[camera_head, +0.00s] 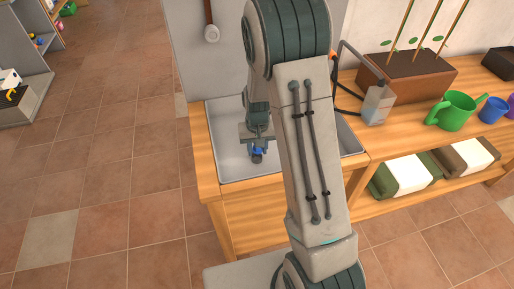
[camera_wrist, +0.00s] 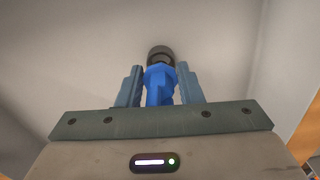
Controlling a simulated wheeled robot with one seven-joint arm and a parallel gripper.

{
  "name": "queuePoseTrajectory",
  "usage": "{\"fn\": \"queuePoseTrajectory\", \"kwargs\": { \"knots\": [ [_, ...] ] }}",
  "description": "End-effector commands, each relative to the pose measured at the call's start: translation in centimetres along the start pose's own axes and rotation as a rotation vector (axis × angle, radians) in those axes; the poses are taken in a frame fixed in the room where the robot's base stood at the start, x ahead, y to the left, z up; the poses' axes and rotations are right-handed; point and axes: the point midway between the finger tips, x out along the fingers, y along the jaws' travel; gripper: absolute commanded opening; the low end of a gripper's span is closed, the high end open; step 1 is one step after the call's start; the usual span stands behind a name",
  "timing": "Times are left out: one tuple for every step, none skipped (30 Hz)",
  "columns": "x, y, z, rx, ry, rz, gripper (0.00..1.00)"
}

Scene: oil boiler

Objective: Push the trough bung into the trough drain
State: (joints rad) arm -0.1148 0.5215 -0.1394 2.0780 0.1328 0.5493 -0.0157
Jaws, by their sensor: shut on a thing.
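The trough (camera_head: 228,150) is a pale grey basin set in a wooden bench, partly covered by my arm in the head view. My gripper (camera_head: 257,144) is down inside it, pointing at the basin. It is shut on the trough bung (camera_wrist: 160,82), which has a blue grip and a dark round end. In the wrist view the blue grip sits between my two fingers, and the dark end sticks out beyond the fingertips. The bung also shows in the head view (camera_head: 257,152). I cannot make out the trough drain, nor whether the bung touches the basin floor.
On the bench to the right stand a grey block with a black hose (camera_head: 377,104), a brown planter (camera_head: 412,75), a green watering can (camera_head: 455,111) and a blue pot (camera_head: 492,110). A lower shelf holds bags (camera_head: 408,174). The tiled floor at left is clear.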

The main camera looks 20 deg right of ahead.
Motion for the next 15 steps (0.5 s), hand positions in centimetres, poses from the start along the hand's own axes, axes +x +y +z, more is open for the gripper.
{"fn": "queuePoseTrajectory", "kwargs": {
  "knots": [
    [0.0, 0.0, 0.0, 0.000, 0.000, 0.000, 0.10],
    [0.0, 0.0, 0.0, 0.000, 0.000, 0.000, 0.10],
    [0.0, 0.0, 0.0, 0.000, 0.000, 0.000, 0.10],
    [0.1, 0.0, 0.0, 0.000, 0.000, 0.000, 0.10],
    [0.1, 0.0, 0.0, 0.000, 0.000, 0.000, 0.10],
    [0.2, 0.0, 0.0, 0.001, 0.000, 0.000, 0.10],
    [0.3, 0.0, 0.0, 0.001, 0.000, 0.000, 0.10],
    [0.4, 0.0, 0.0, 0.001, 0.000, 0.000, 0.10],
    [0.6, 0.0, 0.0, 0.001, 0.000, 0.000, 0.10],
    [0.7, 0.0, 0.0, 0.000, 0.000, 0.000, 0.10],
    [0.8, 0.0, 0.0, 0.001, 0.000, 0.000, 0.10],
    [0.9, 0.0, 0.0, 0.000, 0.000, 0.000, 0.10],
    [1.0, 0.0, 0.0, 0.000, 0.000, 0.000, 0.10],
    [1.1, 0.0, 0.0, 0.000, -0.001, 0.000, 0.10],
    [1.2, 0.0, 0.0, 0.000, -0.001, 0.000, 0.10]
  ]
}}
